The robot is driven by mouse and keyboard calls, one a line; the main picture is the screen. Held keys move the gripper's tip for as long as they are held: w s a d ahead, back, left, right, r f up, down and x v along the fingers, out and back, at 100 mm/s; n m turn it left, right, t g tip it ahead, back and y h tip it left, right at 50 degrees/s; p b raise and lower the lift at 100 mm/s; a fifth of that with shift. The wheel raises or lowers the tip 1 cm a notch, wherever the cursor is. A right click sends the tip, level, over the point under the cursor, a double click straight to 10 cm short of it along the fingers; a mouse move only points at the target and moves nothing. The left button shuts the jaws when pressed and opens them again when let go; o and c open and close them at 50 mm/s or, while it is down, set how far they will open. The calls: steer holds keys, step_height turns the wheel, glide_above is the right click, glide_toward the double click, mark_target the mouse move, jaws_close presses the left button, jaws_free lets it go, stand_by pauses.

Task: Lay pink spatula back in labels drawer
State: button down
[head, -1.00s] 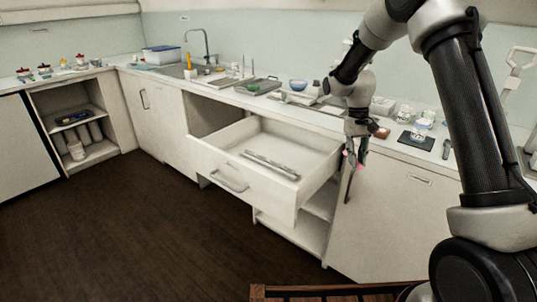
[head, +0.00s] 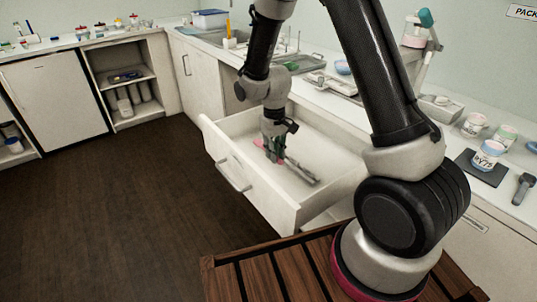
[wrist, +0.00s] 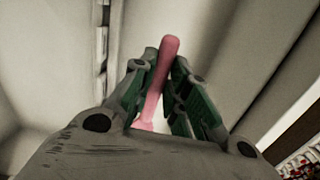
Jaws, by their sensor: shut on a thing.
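The pink spatula (wrist: 168,52) is pinched between the green-lined fingers of my gripper (wrist: 158,98) in the wrist view. Its rounded pink end sticks out beyond the fingertips. In the head view my gripper (head: 272,153) points down inside the open drawer (head: 236,172), near its left front part. Only a little pink of the spatula shows there beside the fingers, and I cannot tell whether it touches the drawer floor. No label on the drawer can be read.
A long grey metal tool (head: 301,171) lies in the drawer just right of my gripper. The drawer's front and side walls stand close around it. The counter behind holds a tray (head: 331,83) and several tubs, including a labelled one (head: 487,155) on a dark pad.

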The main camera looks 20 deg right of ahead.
mark_target(273, 178)
steer(key=shift+s+a+f+n, duration=0.3)
steer(key=shift+s+a+f, duration=0.25)
steer(key=shift+f, duration=2.35)
steer(key=shift+f, duration=0.55)
steer(key=shift+f, duration=0.2)
steer(key=c, duration=1.3)
jaws_free()
